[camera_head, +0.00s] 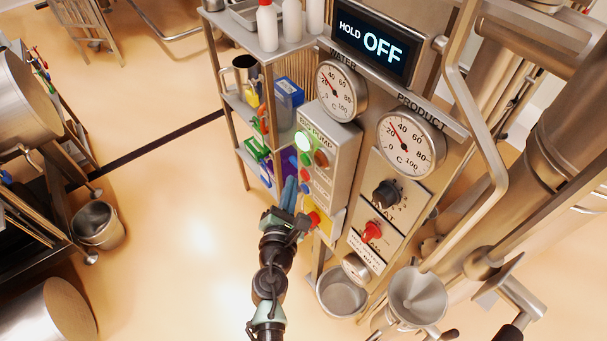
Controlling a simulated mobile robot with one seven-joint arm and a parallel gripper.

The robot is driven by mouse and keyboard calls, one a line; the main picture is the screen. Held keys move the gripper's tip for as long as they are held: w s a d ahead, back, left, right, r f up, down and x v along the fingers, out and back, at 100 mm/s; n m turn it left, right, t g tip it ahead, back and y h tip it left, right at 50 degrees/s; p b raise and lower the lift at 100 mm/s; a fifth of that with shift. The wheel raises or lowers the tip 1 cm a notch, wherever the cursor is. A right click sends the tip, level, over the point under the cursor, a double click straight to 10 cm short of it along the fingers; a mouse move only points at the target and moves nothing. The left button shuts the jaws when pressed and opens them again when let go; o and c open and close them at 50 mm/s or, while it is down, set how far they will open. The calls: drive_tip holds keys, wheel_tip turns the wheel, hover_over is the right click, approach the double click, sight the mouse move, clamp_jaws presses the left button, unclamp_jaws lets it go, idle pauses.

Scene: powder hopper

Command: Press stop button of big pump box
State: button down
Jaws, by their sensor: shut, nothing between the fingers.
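I cannot read which is marked stop. I cannot tell whether the fingertips touch the box. A yellow plate with a red knob (313,219) is just right of my gripper.
A metal shelf (235,105) with bottles and coloured items stands left of the box. To the right are two dials (410,142), a black knob (385,194), a red knob (372,232) and steel pipes. A steel bowl (342,292) is below.

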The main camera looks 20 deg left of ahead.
drive_tip(key=shift+w, duration=0.1)
drive_tip(key=shift+w+d, duration=0.25)
drive_tip(key=shift+d, duration=0.05)
drive_tip(key=shift+w+d, duration=0.25)
drive_tip(key=shift+w, duration=0.1)
idle(1.0)
drive_tip(key=shift+s+a, duration=0.5)
drive_tip(key=shift+s, duration=0.15)
drive_tip(key=shift+s, duration=0.1)
drive_tip(key=shift+s+a+b, duration=0.15)
drive_tip(key=shift+s+a, duration=0.65)
drive_tip(key=shift+s, duration=0.15)
drive_tip(key=shift+s+a+b, duration=0.15)
drive_tip(key=shift+s+a, duration=0.6)
drive_tip(key=shift+s, duration=0.2)
